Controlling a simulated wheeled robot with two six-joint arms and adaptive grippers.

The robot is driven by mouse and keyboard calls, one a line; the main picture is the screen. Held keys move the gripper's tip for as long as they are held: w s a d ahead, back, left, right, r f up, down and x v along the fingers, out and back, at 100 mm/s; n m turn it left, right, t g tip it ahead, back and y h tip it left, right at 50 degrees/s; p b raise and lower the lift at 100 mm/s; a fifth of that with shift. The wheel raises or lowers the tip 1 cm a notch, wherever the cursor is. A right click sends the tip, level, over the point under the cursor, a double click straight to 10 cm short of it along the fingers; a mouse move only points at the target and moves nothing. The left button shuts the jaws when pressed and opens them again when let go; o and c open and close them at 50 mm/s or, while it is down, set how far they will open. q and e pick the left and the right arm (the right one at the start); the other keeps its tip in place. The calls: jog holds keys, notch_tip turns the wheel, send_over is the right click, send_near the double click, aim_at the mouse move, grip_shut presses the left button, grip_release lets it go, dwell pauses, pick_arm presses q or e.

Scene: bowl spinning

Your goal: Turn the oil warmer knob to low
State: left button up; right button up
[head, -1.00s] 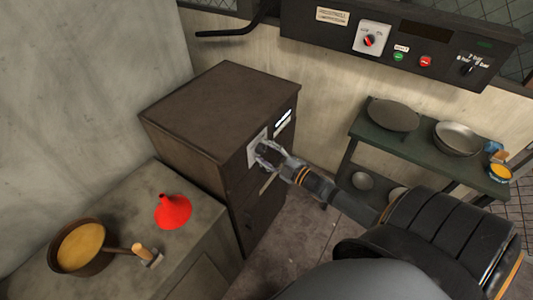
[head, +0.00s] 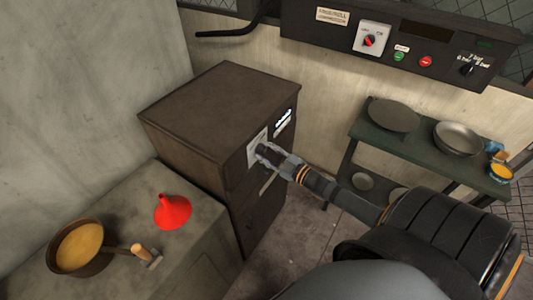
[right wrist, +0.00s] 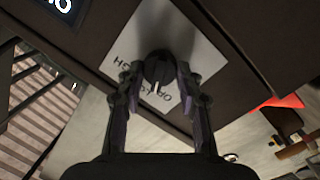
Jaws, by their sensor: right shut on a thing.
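The oil warmer is a brown metal cabinet (head: 215,110) standing by the wall in the head view. On its front is a white plate (head: 252,146) with a dark knob. In the right wrist view the round black knob (right wrist: 158,70) carries a white mark pointing to the bottom of the picture, and the white plate (right wrist: 195,45) behind it has lettering, partly hidden by the fingers. My right gripper (right wrist: 158,80) has its two fingertips on either side of the knob, shut on it. It also shows in the head view (head: 263,152). My left gripper is not in view.
A control panel (head: 400,40) with a red-pointer dial hangs on the back wall. A green shelf (head: 430,148) with pans stands right.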

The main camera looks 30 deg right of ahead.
jog(key=m+b, duration=0.1)
jog(key=m, duration=0.3)
jog(key=shift+m+g+b, duration=0.35)
jog(key=shift+m+g, duration=0.05)
jog(key=shift+d, duration=0.1)
dwell(0.3)
jog(key=o, duration=1.2)
jog(key=shift+r, duration=0.1)
